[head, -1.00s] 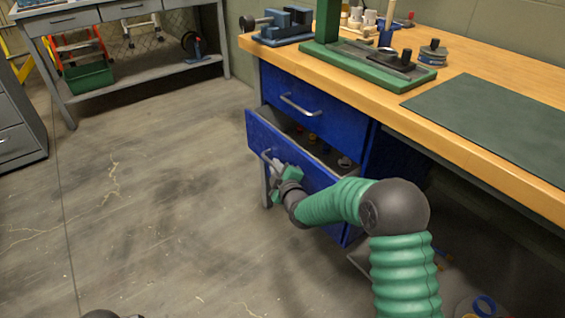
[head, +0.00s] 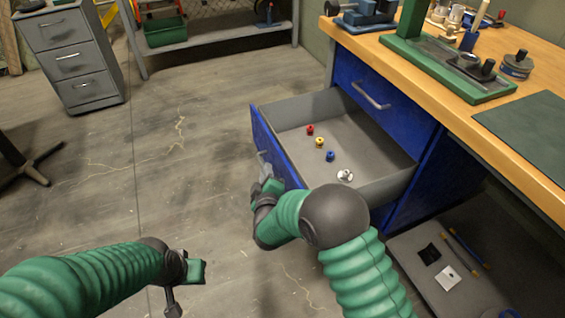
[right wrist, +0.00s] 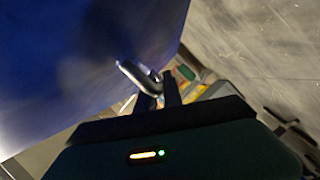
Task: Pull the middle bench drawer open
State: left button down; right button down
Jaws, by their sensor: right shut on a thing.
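The middle bench drawer (head: 385,160) stands far out from the blue cabinet under the wooden bench, and its grey inside shows. Its blue front (head: 280,152) faces left, and fills much of the right wrist view (right wrist: 80,60). My right gripper (head: 266,172) is shut on the drawer's metal handle (head: 262,158). The handle also shows between the dark fingers in the right wrist view (right wrist: 138,76). My left gripper (head: 184,287) hangs over the floor at lower left, away from the drawer; its jaw opening is unclear.
Inside the drawer lie a red piece (head: 310,130), a yellow one (head: 319,142), a blue one (head: 331,156) and a silvery one (head: 345,175). The upper drawer (head: 385,108) is shut. A low shelf (head: 420,285) holds small items. Floor left of the drawer is clear.

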pick_arm(q)
jog(key=shift+r, duration=0.35)
pick_arm(e)
jog(key=shift+s+a+f, duration=0.15)
jog(key=shift+s+a, duration=0.1)
jog(key=shift+a, duration=0.25)
jog(key=shift+s+a+f, duration=0.1)
jog(key=shift+s+a, duration=0.1)
jog(key=shift+a, duration=0.25)
jog(key=c, duration=1.5)
grip_release()
jog(key=shift+w+r, duration=0.1)
jog(key=shift+r, duration=0.05)
pick_arm(q)
jog(key=shift+p, duration=0.3)
